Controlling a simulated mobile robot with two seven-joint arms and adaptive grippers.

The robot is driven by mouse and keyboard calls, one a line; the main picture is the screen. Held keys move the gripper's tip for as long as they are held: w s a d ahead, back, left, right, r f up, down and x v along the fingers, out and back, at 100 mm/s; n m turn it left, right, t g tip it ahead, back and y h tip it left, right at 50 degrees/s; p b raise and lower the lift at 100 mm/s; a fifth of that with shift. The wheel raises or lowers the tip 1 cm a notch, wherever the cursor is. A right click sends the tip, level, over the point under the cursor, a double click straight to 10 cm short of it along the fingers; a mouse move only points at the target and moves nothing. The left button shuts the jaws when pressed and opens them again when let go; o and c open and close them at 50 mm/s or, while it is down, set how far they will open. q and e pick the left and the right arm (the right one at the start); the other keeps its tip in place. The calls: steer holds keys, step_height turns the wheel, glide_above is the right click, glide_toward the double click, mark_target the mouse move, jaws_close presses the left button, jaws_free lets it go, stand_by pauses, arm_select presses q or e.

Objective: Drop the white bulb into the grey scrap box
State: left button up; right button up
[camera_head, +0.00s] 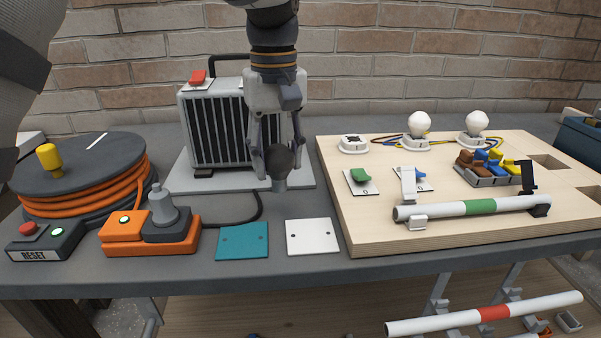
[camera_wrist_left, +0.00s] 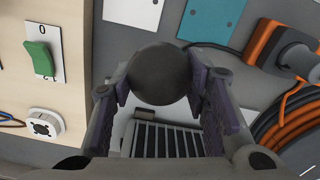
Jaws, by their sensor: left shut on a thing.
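My left gripper (camera_head: 278,160) is shut on a dark grey, round bulb (camera_head: 279,160), held with its lighter base downward above the back of the bench. In the left wrist view the dark bulb (camera_wrist_left: 160,75) sits between both fingers. Two white bulbs stand upright in white sockets on the wooden board, one in the middle (camera_head: 419,124) and one to the right (camera_head: 477,123). An empty white socket (camera_head: 354,144) is left of them. I cannot identify a grey scrap box for sure; a dark blue-grey bin (camera_head: 577,143) is cut off at the right edge. My right gripper is not in view.
A heater (camera_head: 217,128) stands behind the gripper. Teal (camera_head: 243,241) and white (camera_head: 312,236) plates lie in front. A white-green tube (camera_head: 470,208) crosses the board.

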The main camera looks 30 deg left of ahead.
arm_select(q)
steer(key=a+f, duration=0.1)
steer(key=f, duration=0.3)
steer(key=w+a+f, duration=0.1)
steer(key=f, duration=0.1)
steer(key=shift+a+f, duration=0.1)
steer(key=shift+a, duration=0.2)
steer(key=shift+f, duration=0.1)
steer(key=o, duration=1.1)
steer(key=shift+f, duration=0.1)
